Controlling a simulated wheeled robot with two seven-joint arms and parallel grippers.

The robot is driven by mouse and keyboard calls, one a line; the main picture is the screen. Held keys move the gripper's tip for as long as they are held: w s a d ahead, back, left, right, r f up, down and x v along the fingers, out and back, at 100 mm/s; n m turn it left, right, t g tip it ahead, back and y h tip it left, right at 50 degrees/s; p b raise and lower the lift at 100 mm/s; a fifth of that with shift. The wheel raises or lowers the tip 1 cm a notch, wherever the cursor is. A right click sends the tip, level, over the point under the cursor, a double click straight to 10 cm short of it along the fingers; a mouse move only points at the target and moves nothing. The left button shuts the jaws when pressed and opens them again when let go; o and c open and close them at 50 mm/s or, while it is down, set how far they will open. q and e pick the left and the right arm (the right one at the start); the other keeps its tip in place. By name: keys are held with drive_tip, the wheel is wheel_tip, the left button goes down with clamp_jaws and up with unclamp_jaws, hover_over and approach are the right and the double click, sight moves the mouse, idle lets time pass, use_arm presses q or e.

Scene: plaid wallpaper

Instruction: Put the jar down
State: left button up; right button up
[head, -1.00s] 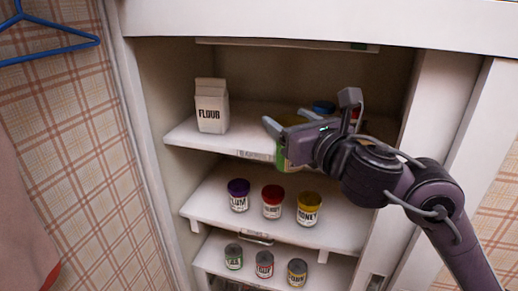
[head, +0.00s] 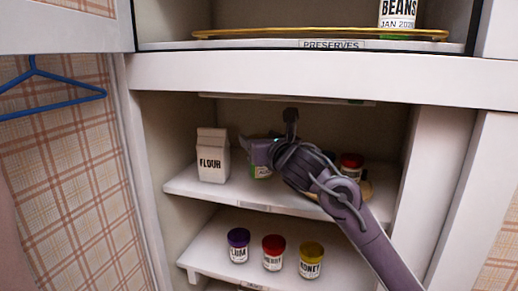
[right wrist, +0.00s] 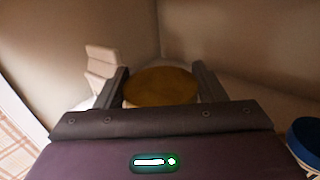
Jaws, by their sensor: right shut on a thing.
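The jar (head: 261,172) shows in the head view as a small piece with a green and pale label, below my right gripper (head: 259,150). In the right wrist view its round golden-brown lid (right wrist: 160,86) sits between the two fingers, which are shut on it. The jar is over the upper cupboard shelf (head: 240,195), just right of the flour carton. Most of it is hidden by the gripper, and I cannot tell whether its base touches the shelf. My left gripper is not in view.
The flour carton (head: 212,155) stands left of the jar. A red-lidded jar (head: 351,162) stands to the right, partly behind my arm; a blue lid (right wrist: 306,134) shows in the wrist view. Jars of plum (head: 238,246), a red-lidded one (head: 273,253) and honey (head: 311,260) stand below.

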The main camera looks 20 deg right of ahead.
drive_tip(key=shift+w+a, duration=0.1)
drive_tip(key=shift+w, duration=0.3)
drive_tip(key=shift+f, duration=0.3)
wheel_tip(320, 180, down, 3)
drive_tip(key=shift+r+p, duration=0.15)
drive_tip(key=shift+p, duration=0.25)
drive_tip(key=shift+f, duration=0.2)
drive_tip(key=o, duration=1.2)
drive_tip(key=shift+o, duration=0.2)
drive_tip(key=shift+s+r, duration=0.1)
drive_tip(key=shift+s, duration=0.05)
